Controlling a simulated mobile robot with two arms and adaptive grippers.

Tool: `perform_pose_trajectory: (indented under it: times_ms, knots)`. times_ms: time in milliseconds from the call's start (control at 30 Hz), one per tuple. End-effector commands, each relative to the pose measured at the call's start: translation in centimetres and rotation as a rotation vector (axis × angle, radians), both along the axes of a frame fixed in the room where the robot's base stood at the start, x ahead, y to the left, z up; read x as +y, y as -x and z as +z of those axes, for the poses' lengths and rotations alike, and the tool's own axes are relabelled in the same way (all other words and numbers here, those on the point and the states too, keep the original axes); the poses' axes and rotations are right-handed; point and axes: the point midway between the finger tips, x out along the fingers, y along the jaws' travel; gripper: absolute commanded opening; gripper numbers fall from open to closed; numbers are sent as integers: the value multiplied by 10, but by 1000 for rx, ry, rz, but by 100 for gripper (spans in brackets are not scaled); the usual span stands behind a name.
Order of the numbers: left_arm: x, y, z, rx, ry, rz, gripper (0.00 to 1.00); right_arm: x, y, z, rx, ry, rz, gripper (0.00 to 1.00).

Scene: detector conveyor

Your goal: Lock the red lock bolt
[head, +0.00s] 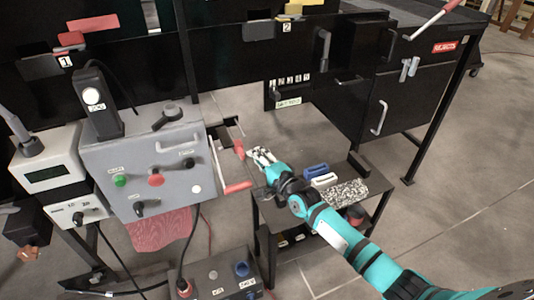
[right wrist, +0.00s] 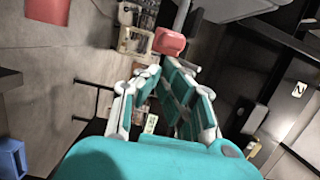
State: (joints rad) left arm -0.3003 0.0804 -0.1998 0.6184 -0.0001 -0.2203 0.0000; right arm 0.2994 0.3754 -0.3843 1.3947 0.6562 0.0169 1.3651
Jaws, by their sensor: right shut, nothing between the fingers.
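A small red piece (head: 239,148), which looks like the red lock bolt, sits beside the right side of the grey control box (head: 135,165). A longer red handle (head: 238,186) lies just below it; I cannot tell whether they are joined. My right gripper (head: 260,155) is shut and empty just right of the small red piece. In the right wrist view, a red block (right wrist: 170,43) shows just beyond the gripper's fingertips (right wrist: 165,66), with no clear contact. My left gripper is not in view.
Below my right arm is a low black cart with a blue block (head: 316,170) and a speckled block (head: 345,193). The floor at the right is clear.

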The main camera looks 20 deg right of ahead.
Motion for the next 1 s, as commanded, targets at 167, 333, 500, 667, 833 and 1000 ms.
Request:
perform_pose_trajectory:
  times_ms: [167,333,500,667,833,1000]
  knots:
    - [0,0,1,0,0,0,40,3,0,-1,1,-1,-1,0]
    - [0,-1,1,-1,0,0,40,3,0,-1,1,0,-1,0]
    - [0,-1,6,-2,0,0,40,13,1,1,2,-3,0,0]
    - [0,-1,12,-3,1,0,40,34,1,1,1,-4,1,0]
    - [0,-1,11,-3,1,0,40,35,1,-1,0,1,1,0]
    - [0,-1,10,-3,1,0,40,35,1,-1,1,0,1,0]
